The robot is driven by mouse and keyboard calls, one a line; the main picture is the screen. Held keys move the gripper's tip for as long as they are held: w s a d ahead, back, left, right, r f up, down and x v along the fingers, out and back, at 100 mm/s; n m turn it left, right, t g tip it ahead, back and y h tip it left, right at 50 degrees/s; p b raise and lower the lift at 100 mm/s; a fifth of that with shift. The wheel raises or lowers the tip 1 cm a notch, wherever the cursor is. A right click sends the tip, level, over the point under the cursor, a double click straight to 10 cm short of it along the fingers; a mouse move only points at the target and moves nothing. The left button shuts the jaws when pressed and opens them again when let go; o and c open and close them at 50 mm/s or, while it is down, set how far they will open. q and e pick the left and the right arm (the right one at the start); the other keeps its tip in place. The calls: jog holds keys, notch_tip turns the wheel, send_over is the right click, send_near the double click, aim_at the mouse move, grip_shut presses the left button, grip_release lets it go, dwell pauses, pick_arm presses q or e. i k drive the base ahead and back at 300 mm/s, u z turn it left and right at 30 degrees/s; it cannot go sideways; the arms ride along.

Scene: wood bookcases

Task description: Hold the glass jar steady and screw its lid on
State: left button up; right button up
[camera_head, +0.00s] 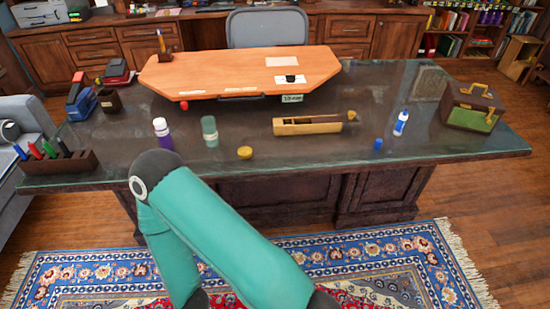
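A greenish, see-through cylinder that looks like the glass jar (209,131) stands upright on the dark glass-topped desk (300,168), left of the middle. A small round yellow-gold disc that looks like its lid (245,152) lies on the desk to the right of the jar and nearer to me, apart from it. The top of the jar shows no gold lid. Teal links of my own arm rise in front of the desk, with the elbow just below the jar's left side. Neither gripper shows in the view.
A purple bottle with a white cap (163,133) stands left of the jar. A wooden box (308,125), blue cap (378,144), white-blue bottle (401,123) and brown case (472,107) are to the right. A pen holder (60,168) sits front left. An orange raised board (240,72) lies behind.

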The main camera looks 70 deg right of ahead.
aim_at(209, 128)
jog(key=k, duration=0.15)
jog(key=u, duration=1.3)
jog(key=i, duration=0.1)
jog(key=z, duration=3.1)
jog(key=i, duration=1)
jog(key=u, duration=0.15)
jog(key=k, duration=0.95)
jog(key=z, duration=0.05)
jog(key=i, duration=0.35)
jog(key=z, duration=0.1)
